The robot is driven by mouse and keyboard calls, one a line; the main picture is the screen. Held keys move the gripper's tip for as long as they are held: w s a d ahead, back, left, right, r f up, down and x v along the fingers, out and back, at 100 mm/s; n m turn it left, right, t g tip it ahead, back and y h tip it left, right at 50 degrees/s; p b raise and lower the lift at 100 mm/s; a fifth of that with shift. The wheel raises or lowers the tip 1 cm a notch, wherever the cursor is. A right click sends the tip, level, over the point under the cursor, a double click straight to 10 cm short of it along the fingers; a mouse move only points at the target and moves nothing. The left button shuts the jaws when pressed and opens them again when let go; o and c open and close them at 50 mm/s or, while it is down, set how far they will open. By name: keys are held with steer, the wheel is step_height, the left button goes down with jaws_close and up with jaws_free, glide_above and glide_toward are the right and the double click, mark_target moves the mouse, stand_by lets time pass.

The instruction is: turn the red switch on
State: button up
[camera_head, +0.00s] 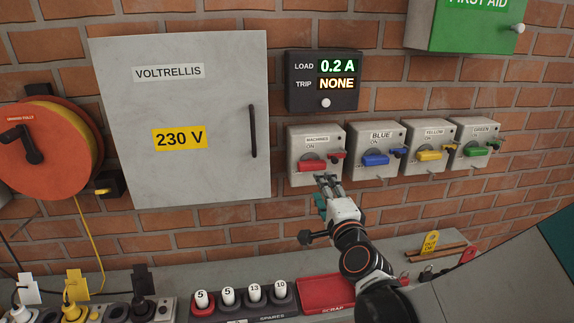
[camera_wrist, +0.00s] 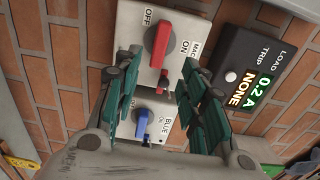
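The red switch (camera_head: 312,166) is a red handle on the grey box labelled MACHINES, leftmost in the row on the brick wall. Its handle lies sideways, across from the ON mark above it. In the wrist view the red handle (camera_wrist: 159,42) lines up with the OFF label, and ON is off to its side. My gripper (camera_head: 326,181) is just below and in front of this box. In the wrist view its fingers (camera_wrist: 162,65) are spread apart with nothing held, and the red handle shows beyond the gap between them. Contact with the handle cannot be told.
Blue (camera_head: 376,160), yellow (camera_head: 430,155) and green (camera_head: 476,151) switches are to the right, blue closest. A display (camera_head: 325,81) above reads 0.2 A and NONE. A grey cabinet (camera_head: 185,95) stands left. A shelf below holds a red scrap tray (camera_head: 326,292) and several fuses.

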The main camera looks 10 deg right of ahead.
mark_target(313, 168)
steer(key=w+b, duration=0.1)
steer(key=w, duration=1)
jaws_close()
